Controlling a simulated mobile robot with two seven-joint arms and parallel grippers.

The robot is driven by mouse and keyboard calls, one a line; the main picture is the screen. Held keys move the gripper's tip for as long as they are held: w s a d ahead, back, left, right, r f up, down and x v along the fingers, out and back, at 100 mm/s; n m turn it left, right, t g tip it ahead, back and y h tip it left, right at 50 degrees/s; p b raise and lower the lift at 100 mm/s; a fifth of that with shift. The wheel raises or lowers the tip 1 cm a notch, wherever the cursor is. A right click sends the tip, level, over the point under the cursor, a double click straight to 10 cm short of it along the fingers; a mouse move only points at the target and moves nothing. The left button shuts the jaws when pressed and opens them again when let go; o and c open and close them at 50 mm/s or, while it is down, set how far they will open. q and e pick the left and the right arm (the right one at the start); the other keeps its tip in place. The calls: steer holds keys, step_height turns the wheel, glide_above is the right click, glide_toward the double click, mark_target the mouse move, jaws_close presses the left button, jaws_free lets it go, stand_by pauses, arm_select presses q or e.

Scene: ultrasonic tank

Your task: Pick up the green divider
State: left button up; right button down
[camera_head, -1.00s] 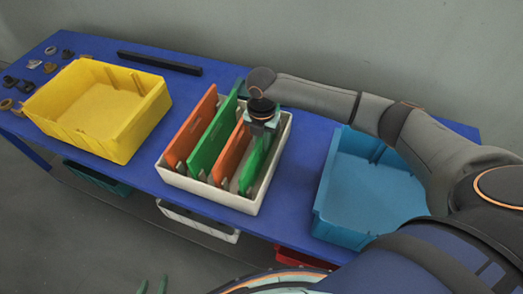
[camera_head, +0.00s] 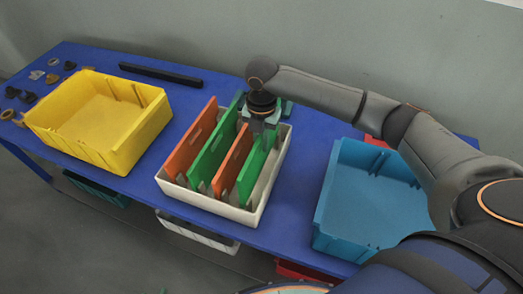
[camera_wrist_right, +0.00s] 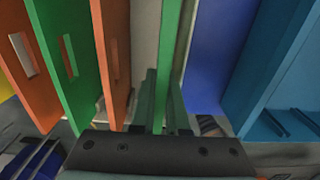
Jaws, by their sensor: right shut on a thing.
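My right gripper (camera_head: 265,122) is shut on the top edge of the rightmost green divider (camera_head: 257,165). In the right wrist view the green divider (camera_wrist_right: 172,40) stands between the two fingers. The divider is upright, over the right part of the white box (camera_head: 248,217), and its lower part is within the box walls. I cannot tell whether its lower edge touches the box floor. A second green divider (camera_head: 213,143) stands further left in the box. My left gripper cannot be made out.
Orange dividers stand left (camera_head: 187,148) and right (camera_head: 231,163) of the second green one, the latter close to the held divider. A blue bin (camera_head: 365,195) is to the right and a yellow bin (camera_head: 100,120) to the left. A black bar (camera_head: 160,75) lies at the back.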

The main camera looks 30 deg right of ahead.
step_height(320, 180, up, 12)
steer(key=shift+r, duration=0.25)
stand_by(1.1)
